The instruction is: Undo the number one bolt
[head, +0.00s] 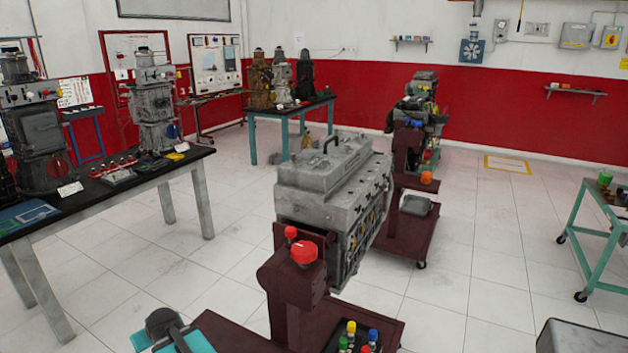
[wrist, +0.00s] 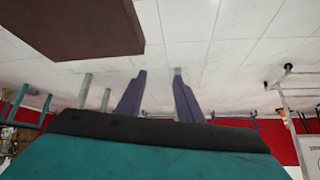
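A grey engine block (head: 330,178) with a black handle on top sits on a dark red stand in the middle of the head view. No number marking shows, so I cannot pick out the number one bolt. In the wrist view, the two purple-grey fingers of my gripper (wrist: 158,98) stand apart with nothing between them. The wrist picture is upside down, with floor above and red wall below. No engine can be made out there. In the head view, a teal and dark part of my arm shows at the lower left; the fingers are not visible.
The dark red stand (head: 287,288) has red knobs and a base with several coloured-topped items. A black-topped table (head: 125,190) with engines stands at left, another engine stand (head: 425,210) behind, and a teal cart (head: 595,228) at right. White floor (head: 490,265) is clear between.

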